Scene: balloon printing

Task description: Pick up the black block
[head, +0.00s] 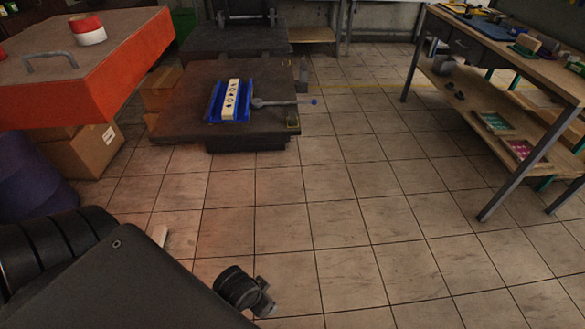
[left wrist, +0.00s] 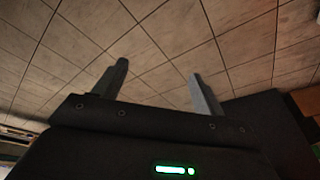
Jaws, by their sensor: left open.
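I cannot pick out the black block with certainty. Small dark items (head: 453,90) lie on the lower shelf of the right workbench in the head view, too small to identify. My left gripper (left wrist: 158,80) is open and empty in the left wrist view, its two fingers apart over bare floor tiles. In the head view my dark arm fills the lower left. My right gripper is not in view.
A low dark platform (head: 180,118) holds a blue holder (head: 214,103) with a white marked strip (head: 231,98) and a grey tool (head: 275,102). An orange-sided table (head: 95,85) stands left, a workbench (head: 530,72) right.

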